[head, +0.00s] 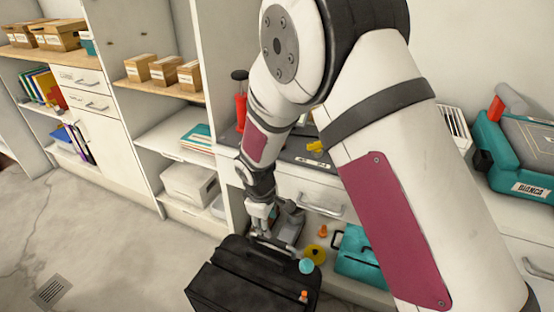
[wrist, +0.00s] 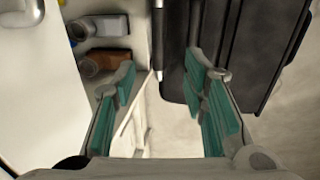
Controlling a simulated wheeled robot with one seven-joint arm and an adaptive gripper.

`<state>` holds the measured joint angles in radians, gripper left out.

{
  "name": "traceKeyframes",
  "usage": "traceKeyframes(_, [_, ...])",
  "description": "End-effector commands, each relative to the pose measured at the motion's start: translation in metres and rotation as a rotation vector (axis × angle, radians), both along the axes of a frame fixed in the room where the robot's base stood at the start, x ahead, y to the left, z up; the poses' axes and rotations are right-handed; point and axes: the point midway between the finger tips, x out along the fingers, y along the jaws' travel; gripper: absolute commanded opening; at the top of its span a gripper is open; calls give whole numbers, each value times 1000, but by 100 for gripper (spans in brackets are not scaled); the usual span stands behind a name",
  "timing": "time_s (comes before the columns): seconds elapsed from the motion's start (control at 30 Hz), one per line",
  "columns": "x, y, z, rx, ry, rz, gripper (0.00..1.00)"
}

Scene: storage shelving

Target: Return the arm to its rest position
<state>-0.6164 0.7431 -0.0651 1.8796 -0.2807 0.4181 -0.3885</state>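My arm reaches from the upper right of the head view down toward the shelving. My gripper (head: 262,232) hangs at its end, just over or beside the far edge of a black case (head: 240,285). In the wrist view my gripper (wrist: 165,90) shows two teal-padded fingers set wide apart. Nothing is between the fingertips; pale floor shows through the gap. The black case (wrist: 245,50) also shows in the wrist view, behind and beyond the right finger. I cannot tell whether that finger touches it.
Shelving with cardboard boxes (head: 165,70) and a white bin (head: 188,186) stands at the left. A teal case (head: 362,258) sits low on the right, and a teal toolbox (head: 515,150) sits on the counter. A red-handled tool (head: 241,105) stands beside my arm. Open floor lies at the lower left.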

Motion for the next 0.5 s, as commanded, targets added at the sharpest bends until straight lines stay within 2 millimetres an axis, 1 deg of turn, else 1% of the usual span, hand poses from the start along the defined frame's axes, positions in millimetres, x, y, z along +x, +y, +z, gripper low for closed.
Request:
traceKeyframes(0.07, [0, -1, 2, 0, -1, -4, 40])
traceKeyframes(0.17, [1, -9, 16, 5, -4, -33, 40])
traceKeyframes(0.27, [0, -28, 47, 13, -7, -101, 40])
traceKeyframes(0.33, [-5, -47, 75, 19, -8, -166, 40])
traceKeyframes(0.4, [-13, -68, 105, 28, -8, -238, 40])
traceKeyframes(0.47, [-23, -86, 128, 35, -6, -300, 40])
traceKeyframes(0.5, [-30, -98, 143, 39, -4, -339, 40])
